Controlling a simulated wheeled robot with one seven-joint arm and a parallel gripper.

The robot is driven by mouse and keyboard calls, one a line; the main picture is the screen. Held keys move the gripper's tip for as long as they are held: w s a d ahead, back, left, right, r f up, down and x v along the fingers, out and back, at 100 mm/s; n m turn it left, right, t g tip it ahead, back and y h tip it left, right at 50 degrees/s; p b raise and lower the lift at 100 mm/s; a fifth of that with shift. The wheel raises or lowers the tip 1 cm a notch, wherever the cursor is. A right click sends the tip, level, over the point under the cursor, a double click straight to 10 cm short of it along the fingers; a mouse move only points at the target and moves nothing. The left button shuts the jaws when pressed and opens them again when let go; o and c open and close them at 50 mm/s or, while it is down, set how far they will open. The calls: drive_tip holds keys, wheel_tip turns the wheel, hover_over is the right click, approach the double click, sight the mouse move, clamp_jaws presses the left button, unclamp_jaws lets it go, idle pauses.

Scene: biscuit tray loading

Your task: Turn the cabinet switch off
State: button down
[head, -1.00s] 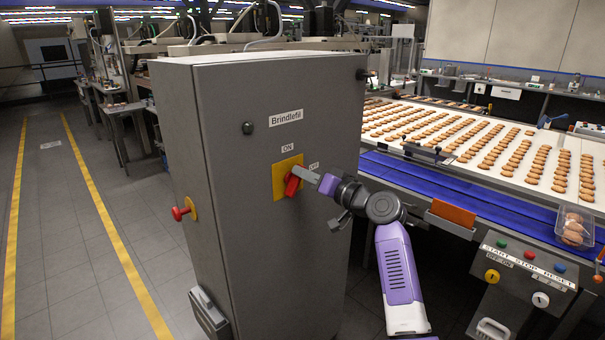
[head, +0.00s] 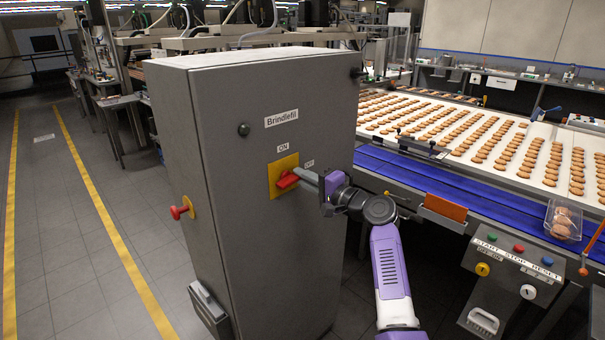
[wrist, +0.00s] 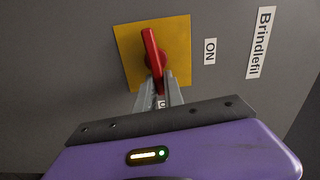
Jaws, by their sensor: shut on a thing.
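The cabinet switch is a red handle (head: 286,181) on a yellow plate (head: 281,164) on the front of the grey cabinet (head: 230,220). An ON label (head: 283,148) is above the plate and an OFF label (head: 308,163) at its right. The handle lies close to level, with its gripped end toward the OFF side. My gripper (head: 300,175) reaches in from the right and is shut on it. In the wrist view the fingers (wrist: 158,95) close on the lower end of the red handle (wrist: 153,50). The fingers hide most of the OFF label there.
A red knob (head: 181,212) sticks out of the cabinet's left side. The floor at the left is open, with yellow lines.

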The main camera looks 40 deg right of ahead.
drive_tip(key=shift+f+m, duration=0.2)
drive_tip(key=shift+m, duration=0.4)
drive_tip(key=c, duration=1.4)
unclamp_jaws()
drive_tip(key=shift+c, duration=0.2)
drive_tip(key=shift+s, duration=0.1)
drive_tip(key=s+b, duration=0.1)
drive_tip(key=s, duration=0.6)
drive_tip(key=shift+s+d, duration=0.15)
drive_tip(key=shift+s, duration=0.2)
